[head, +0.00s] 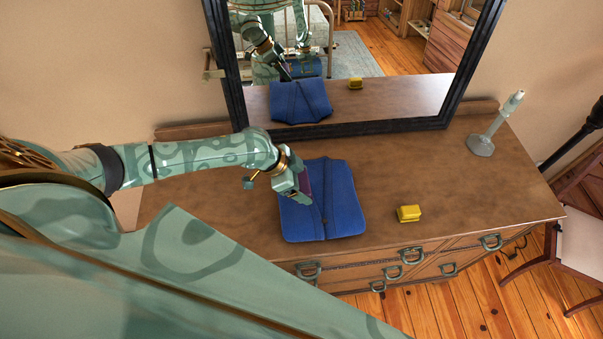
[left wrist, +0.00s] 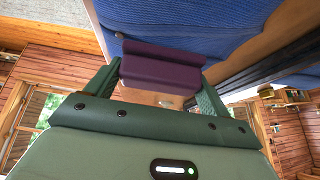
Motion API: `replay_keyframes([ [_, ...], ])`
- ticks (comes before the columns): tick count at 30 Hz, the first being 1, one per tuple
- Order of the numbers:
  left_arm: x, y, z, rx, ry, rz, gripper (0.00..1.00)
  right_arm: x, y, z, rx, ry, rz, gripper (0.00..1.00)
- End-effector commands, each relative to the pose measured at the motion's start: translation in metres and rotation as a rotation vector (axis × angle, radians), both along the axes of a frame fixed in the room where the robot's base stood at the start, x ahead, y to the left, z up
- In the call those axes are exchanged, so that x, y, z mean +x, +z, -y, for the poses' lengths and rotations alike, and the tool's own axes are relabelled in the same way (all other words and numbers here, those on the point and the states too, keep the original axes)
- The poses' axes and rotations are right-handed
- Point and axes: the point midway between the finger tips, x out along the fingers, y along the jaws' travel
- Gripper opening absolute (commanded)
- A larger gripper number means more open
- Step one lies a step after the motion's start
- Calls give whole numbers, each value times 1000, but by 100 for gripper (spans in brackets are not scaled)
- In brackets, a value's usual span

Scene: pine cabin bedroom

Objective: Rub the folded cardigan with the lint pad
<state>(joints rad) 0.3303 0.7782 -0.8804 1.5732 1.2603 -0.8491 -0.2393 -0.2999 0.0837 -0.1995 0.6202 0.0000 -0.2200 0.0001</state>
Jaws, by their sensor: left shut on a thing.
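The folded blue cardigan (head: 341,205) lies flat on the wooden dresser top, in front of the mirror. My left gripper (head: 302,192) is over the cardigan's left half and is shut on a purple pad, which I take to be the lint pad (head: 305,180). In the left wrist view the purple pad (left wrist: 160,62) sits between the two green fingers, with the blue knit (left wrist: 195,22) right behind its edge. The pad is at or very close to the cloth; I cannot tell if it touches. My right gripper is not in view.
A small yellow block (head: 409,213) lies on the dresser (head: 440,180), right of the cardigan. A pale green stand (head: 482,143) is at the back right. A black-framed mirror (head: 345,128) rises behind and reflects the cardigan and my arm. The dresser top between them is clear.

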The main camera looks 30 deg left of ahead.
Motion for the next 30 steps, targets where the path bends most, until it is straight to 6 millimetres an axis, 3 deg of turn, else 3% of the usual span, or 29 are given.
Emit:
replay_keyframes([
  [3, -1, 13, 1, -1, 2, 0, 63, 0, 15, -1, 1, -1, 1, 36],
  [10, -3, 21, 2, -1, 6, 0, 63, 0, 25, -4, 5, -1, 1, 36],
  [26, -3, 19, 2, -1, 7, 1, 63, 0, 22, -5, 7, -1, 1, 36],
  [30, 2, 16, 12, -2, 42, 5, 63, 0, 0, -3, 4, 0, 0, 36],
])
